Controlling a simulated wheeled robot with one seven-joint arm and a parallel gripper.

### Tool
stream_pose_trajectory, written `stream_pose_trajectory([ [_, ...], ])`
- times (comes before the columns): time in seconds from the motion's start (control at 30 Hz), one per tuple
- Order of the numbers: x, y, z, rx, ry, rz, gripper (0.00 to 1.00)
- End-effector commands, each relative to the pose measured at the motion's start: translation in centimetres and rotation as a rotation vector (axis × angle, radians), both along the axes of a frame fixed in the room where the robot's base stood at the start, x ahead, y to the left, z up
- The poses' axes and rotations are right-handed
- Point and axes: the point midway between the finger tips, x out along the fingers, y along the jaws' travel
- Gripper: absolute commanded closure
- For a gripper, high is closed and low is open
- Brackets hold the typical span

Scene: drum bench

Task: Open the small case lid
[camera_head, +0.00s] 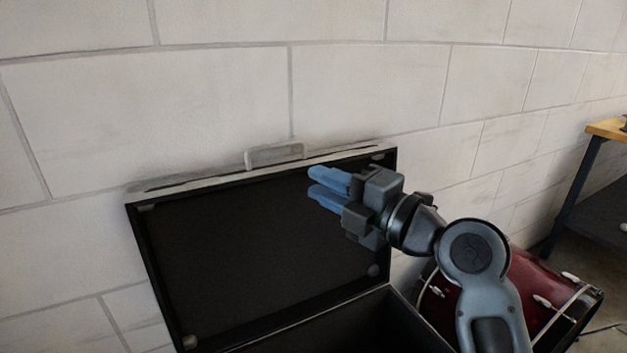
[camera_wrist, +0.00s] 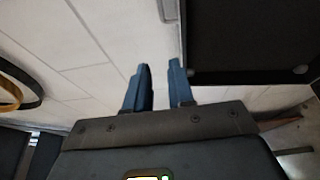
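The case is black inside, and its lid (camera_head: 255,255) stands raised near the wall, past upright or close to it. A pale handle (camera_head: 276,154) sits on the lid's top rim. The case body (camera_head: 365,325) shows partly at the bottom, with its dark inside open to view. My gripper (camera_head: 313,182) is at the upper right of the lid, its blue fingers pointing left with a small gap between them. Nothing is held. In the wrist view the dark lid (camera_wrist: 250,45) lies right of the fingers; I cannot tell whether they touch it.
A pale block wall (camera_head: 180,100) stands behind the case. A dark red drum (camera_head: 540,285) is on the floor to the right, behind my arm. A wooden-topped bench (camera_head: 606,129) stands at the far right. A round hoop (camera_wrist: 35,100) shows at left in the wrist view.

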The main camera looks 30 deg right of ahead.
Motion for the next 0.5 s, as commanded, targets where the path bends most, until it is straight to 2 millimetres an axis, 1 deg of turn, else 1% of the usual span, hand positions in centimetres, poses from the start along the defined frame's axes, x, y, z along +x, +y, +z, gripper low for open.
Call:
stream_pose_trajectory([
  [0.03,-0.8,-0.5,-0.2,-0.001,0.002,-0.004,0.77],
  [0.1,-1.9,-0.9,-0.2,0.000,0.001,-0.004,0.77],
  [0.2,-3.2,-1.4,-0.3,0.000,0.002,-0.003,0.77],
  [0.33,-4.2,-1.7,-0.2,0.000,0.001,-0.003,0.77],
  [0.5,-4.5,-1.8,-0.2,0.000,0.001,-0.001,0.77],
])
